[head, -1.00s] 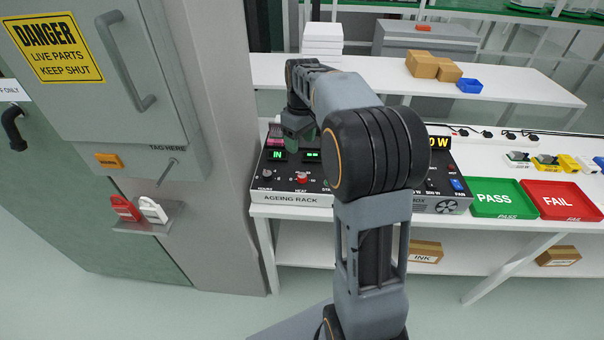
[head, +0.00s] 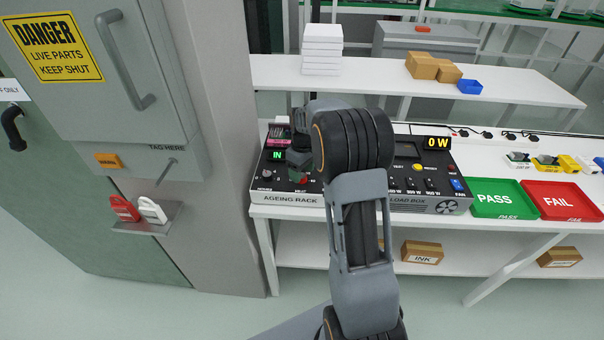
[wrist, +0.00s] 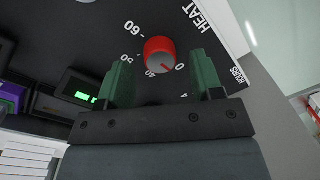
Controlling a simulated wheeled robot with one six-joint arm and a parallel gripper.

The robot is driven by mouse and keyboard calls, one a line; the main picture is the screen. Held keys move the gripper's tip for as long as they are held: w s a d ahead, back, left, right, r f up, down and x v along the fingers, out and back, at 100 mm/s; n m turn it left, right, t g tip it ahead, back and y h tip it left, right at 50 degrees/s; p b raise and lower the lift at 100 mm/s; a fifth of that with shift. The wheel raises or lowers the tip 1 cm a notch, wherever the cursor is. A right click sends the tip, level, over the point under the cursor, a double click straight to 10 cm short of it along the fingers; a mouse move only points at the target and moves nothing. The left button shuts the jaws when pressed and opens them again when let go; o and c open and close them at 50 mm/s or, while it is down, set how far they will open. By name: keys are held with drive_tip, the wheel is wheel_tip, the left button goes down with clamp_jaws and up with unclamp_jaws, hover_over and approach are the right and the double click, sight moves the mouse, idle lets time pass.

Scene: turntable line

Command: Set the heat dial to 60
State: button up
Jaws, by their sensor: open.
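The heat dial (wrist: 160,52) is a red knob with a grey face on the black panel of the ageing rack (head: 290,199). In the wrist view it sits between the two green fingertips of my gripper (wrist: 161,66), with a gap visible on each side. My gripper is open and empty. White marks including 60, 50 and 0 and the word HEAT surround the dial. I cannot tell which mark the dial points to. In the head view my gripper (head: 300,170) is low over the rack and partly covers the dial.
An hours knob (head: 268,174) is left of the heat dial. A load box (head: 430,205) reading 0 W stands to the right, then a green PASS tray (head: 505,213) and a red FAIL tray (head: 562,213). A grey cabinet (head: 220,150) rises close on the left.

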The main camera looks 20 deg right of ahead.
drive_tip(key=shift+f, duration=0.7)
drive_tip(key=c, duration=0.9)
